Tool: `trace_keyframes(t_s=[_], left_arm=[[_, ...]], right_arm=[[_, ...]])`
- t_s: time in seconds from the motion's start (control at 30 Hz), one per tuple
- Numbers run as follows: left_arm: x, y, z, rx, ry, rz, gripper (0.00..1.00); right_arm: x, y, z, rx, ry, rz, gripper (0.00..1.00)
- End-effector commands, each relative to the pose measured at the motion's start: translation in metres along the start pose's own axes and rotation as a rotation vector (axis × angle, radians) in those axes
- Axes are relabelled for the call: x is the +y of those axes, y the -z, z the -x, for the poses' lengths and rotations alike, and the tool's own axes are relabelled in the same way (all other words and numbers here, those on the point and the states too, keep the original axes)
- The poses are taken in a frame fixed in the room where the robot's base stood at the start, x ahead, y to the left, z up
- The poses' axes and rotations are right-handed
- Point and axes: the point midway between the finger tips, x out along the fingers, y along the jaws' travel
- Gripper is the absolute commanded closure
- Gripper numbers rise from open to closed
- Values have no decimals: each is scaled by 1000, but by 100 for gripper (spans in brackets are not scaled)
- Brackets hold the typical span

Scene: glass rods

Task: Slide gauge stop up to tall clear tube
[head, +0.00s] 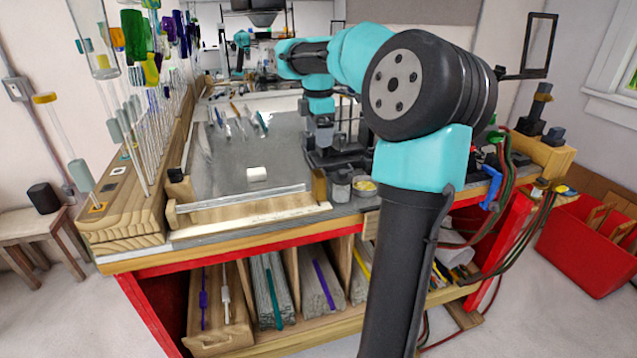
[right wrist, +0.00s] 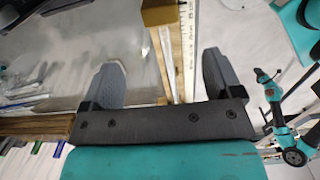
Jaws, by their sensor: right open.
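My right gripper (head: 322,142) hangs over the back right of the grey bench plate (head: 232,160). In the right wrist view its two grey fingers (right wrist: 163,75) are wide apart with nothing held. A wooden strip and a white ruler (right wrist: 190,50) show below and between them. A small white block (head: 257,174) sits on the plate near its front edge; I cannot tell whether it is the gauge stop. A tall clear tube (head: 62,132) with a yellow top stands tilted at the left; other clear tubes stand nearby. My left gripper is not in view.
A metal rail (head: 240,199) runs along the plate's front edge. Several glass rods (head: 240,124) lie at the plate's back. A wooden rack (head: 130,215) of upright rods lines the left side. Black fixtures (head: 335,160) crowd the right. The plate's middle is clear.

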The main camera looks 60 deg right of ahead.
Motion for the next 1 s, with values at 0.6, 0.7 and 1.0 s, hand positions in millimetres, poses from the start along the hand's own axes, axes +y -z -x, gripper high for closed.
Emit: trace_keyframes(t_s=[0.6, 0.7, 1.0], left_arm=[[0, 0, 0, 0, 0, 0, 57], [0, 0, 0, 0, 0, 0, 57], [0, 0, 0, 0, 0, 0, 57]], right_arm=[[0, 0, -104, 0, 2, 0, 15], [0, 0, -121, 0, 3, 0, 15], [0, 0, -152, 1, -2, -1, 15]])
